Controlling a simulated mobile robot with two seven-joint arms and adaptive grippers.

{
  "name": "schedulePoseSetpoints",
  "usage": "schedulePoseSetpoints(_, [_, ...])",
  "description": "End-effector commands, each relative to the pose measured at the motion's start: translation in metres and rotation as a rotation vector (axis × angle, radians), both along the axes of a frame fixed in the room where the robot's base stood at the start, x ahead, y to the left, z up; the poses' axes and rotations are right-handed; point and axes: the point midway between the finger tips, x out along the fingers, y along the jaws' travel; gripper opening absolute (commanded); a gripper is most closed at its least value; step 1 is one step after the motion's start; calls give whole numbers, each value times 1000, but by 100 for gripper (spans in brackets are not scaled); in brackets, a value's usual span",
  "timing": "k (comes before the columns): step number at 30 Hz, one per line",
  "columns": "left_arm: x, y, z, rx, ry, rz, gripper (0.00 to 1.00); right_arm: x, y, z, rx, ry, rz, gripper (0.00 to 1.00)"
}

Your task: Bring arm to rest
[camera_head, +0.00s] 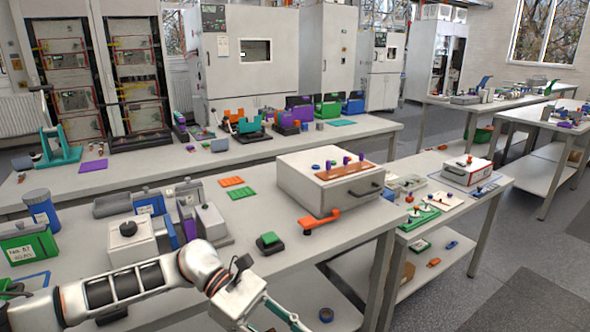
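My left arm (130,285) comes in from the lower left and reaches across the front of the near bench (205,262). Its wrist bends down past the bench's front edge. My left gripper (284,314) is at the bottom edge of the picture, with slim pale fingers partly cut off. Whether it is open or shut does not show, and nothing is seen held in it. My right arm and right gripper are out of view.
Near the arm are a white box with a black knob (130,240) and a green block (269,242) on a dark base. A lower side bench (490,192) is at the right.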

Motion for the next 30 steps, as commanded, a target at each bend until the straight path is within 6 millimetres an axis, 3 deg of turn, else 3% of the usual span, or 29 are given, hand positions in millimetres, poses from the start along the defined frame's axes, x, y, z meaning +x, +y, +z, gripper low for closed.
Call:
schedulePoseSetpoints(3, [-17, -42, 8, -115, 224, 129, 26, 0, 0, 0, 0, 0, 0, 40])
schedulePoseSetpoints(6, [-19, -65, 19, -200, 429, 244, 26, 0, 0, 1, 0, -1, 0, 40])
schedulePoseSetpoints(10, [-11, -80, 32, -304, 723, 393, 26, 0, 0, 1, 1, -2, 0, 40])
schedulePoseSetpoints(14, [7, -79, 33, -400, 1045, 539, 26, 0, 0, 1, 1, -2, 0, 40])
schedulePoseSetpoints(18, [31, -59, 18, -503, 1413, 688, 26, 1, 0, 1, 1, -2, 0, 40])
schedulePoseSetpoints(22, [49, -27, -16, -601, 1768, 819, 26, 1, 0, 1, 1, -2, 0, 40])
schedulePoseSetpoints(26, [55, 17, -67, -711, 2129, 943, 26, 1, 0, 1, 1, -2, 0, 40])
schedulePoseSetpoints(30, [40, 72, -137, -857, 2513, 1065, 26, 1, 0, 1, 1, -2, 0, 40])
